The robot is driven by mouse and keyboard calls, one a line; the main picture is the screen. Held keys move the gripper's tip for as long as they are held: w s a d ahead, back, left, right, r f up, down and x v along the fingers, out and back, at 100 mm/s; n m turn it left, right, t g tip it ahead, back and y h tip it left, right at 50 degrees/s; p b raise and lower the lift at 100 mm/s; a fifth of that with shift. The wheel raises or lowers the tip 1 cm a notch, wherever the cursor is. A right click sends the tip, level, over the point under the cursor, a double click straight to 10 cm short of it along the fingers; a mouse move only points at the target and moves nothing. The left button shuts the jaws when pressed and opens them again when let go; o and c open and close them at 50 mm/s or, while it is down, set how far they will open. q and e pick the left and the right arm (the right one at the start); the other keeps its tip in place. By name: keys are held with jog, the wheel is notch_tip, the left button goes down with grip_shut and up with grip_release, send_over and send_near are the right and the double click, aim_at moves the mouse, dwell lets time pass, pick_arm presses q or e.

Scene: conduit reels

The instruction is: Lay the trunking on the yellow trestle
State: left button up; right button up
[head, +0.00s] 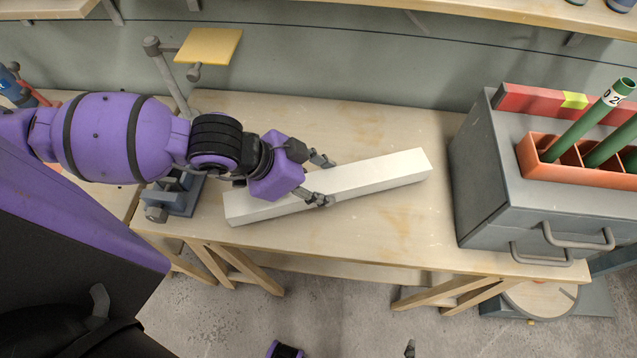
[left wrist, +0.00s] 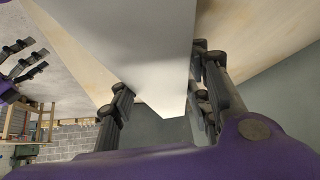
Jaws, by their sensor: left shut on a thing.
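The trunking is a long white square bar (head: 375,174) lying slantwise over the wooden workbench in the head view. My left gripper (head: 325,181) is shut on the bar near its middle, with fingers on both sides. In the left wrist view the bar (left wrist: 150,50) runs between the dark fingers. Whether it touches the bench or is slightly above it, I cannot tell. My right gripper (left wrist: 24,60) shows at the left edge of the left wrist view, its fingers apart and empty. I cannot make out a yellow trestle for certain.
A grey drawer cabinet (head: 500,213) stands at the bench's right end, with an orange divided tray (head: 563,170) holding green tubes. A lamp-like stand with a yellow plate (head: 208,46) and a blue-grey vice (head: 180,196) are at the left. The bench (head: 390,235) is bare around the bar.

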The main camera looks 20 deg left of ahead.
pick_arm(q)
jog(key=shift+f, duration=0.4)
pick_arm(e)
jog(key=shift+s, duration=0.15)
jog(key=shift+f, duration=0.15)
pick_arm(q)
jog(key=shift+f+b, duration=0.4)
jog(key=shift+f, duration=0.25)
jog(key=o, duration=1.6)
jog(key=shift+c, duration=0.2)
pick_arm(e)
jog(key=shift+s+f, duration=0.1)
jog(key=shift+f, duration=0.4)
pick_arm(q)
jog(key=shift+r, duration=0.1)
